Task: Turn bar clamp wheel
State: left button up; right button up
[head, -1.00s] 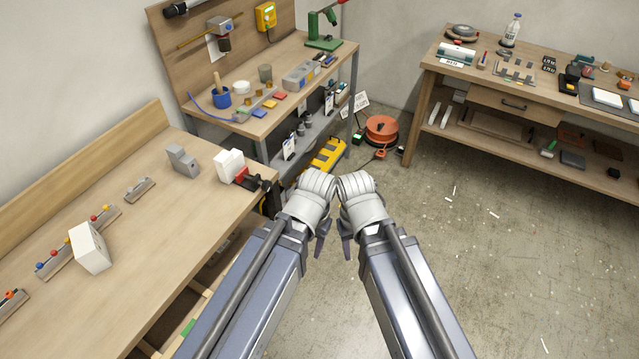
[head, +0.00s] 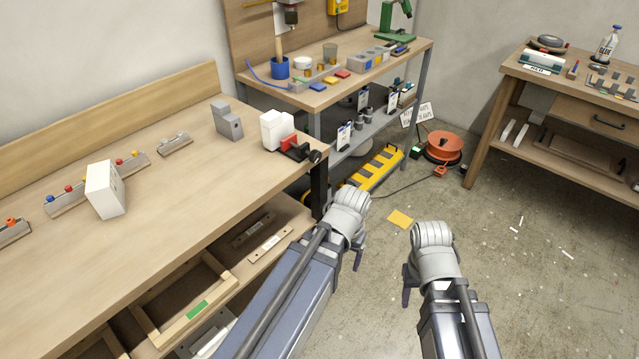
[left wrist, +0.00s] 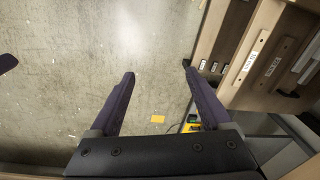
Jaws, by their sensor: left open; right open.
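A red and black clamp-like fixture (head: 292,146) sits at the right end of the long wooden workbench, with a dark round knob at its outer end. I cannot tell for certain whether this is the bar clamp wheel. A bar-mounted device (head: 288,12) on the back board is cut off by the top edge. My left gripper (head: 358,256) is over the floor, lower and to the right of the bench end, apart from both. In the left wrist view its fingers (left wrist: 160,82) are open and empty. My right gripper (head: 407,288) is open further right over the floor.
White blocks (head: 105,190) and a grey block (head: 227,121) stand on the workbench (head: 160,260). A second bench (head: 330,90) stands behind. A yellow strip (head: 374,168) and an orange cable reel (head: 443,147) are on the floor. The floor at right is mostly clear.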

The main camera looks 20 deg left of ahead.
pick_arm(q)
jog(key=w+a+f+n+t+y+b, duration=0.1)
jog(key=w+a+f+n+y+b, duration=0.5)
jog(key=a+b, duration=0.25)
jog(key=w+r+n+t+y, duration=0.2)
jog(key=w+r+n+y, duration=0.2)
jog(key=r, duration=0.5)
jog(key=w+d+r+n+t+y, duration=0.1)
jog(key=w+r+n+t+y, duration=0.1)
jog(key=w+r+n+y, duration=0.3)
jog(key=w+r+y, duration=0.1)
jog(key=w+r, duration=0.2)
jog(key=w, duration=0.1)
jog(key=shift+w+r+t, duration=0.25)
jog(key=shift+r+t, duration=0.1)
jog(key=shift+t, duration=0.05)
pick_arm(e)
notch_tip(320, 180, down, 10)
jog(key=shift+f, duration=0.15)
pick_arm(q)
jog(key=shift+a, duration=0.1)
pick_arm(e)
jog(key=shift+a, duration=0.1)
